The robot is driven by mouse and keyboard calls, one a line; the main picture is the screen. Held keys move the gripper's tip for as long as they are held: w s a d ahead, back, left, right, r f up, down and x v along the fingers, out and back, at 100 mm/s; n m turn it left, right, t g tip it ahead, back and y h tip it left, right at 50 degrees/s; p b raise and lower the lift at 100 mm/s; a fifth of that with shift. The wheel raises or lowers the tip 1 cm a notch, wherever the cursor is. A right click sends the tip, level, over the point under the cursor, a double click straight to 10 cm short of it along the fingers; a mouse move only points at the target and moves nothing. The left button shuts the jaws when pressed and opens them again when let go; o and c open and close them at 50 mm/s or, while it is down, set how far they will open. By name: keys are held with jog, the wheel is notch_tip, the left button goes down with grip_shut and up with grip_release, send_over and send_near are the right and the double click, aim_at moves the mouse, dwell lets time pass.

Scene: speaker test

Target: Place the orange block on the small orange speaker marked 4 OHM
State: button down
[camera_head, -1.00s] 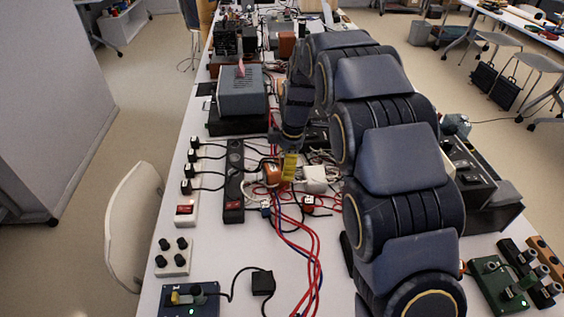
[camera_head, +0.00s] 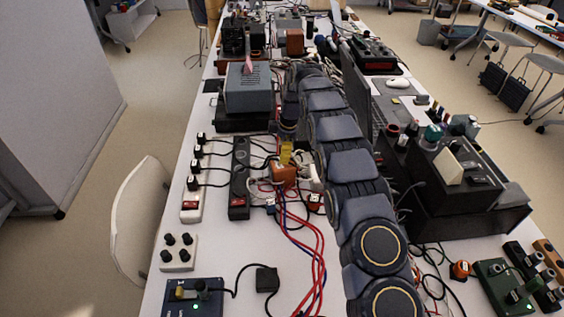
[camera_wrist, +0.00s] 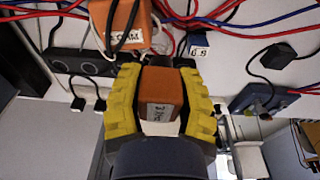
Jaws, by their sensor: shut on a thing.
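In the wrist view the orange block (camera_wrist: 162,88), with a white printed label, is between the yellow fingers of my gripper (camera_wrist: 160,112), which is shut on it. A larger orange box (camera_wrist: 118,24) with a white label and wires around it lies beyond at the upper left; its print is too small to read surely. In the head view an orange shape (camera_head: 284,177) shows just below the yellow fingers (camera_head: 286,153); I cannot tell the held block apart there. A small red-orange cube (camera_head: 315,202) stands right of the cables. I cannot read 4 OHM on anything.
A small dark blue cube (camera_wrist: 199,46) with a white face sits near the red and blue cables (camera_head: 305,235). A black power strip (camera_head: 239,178) and a white one (camera_head: 192,203) lie left. A grey box (camera_head: 248,90) stands behind. Bare table shows near the front.

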aim_at(281, 169)
jog(key=shift+w+a+f, duration=0.15)
jog(key=shift+w+f, duration=0.8)
jog(key=shift+f, duration=0.1)
jog(key=shift+f, duration=0.1)
jog(key=shift+w+f, duration=0.15)
jog(key=shift+f, duration=1.55)
jog(key=shift+f, duration=0.15)
jog(key=c, duration=0.8)
grip_release()
jog(key=shift+o, duration=0.2)
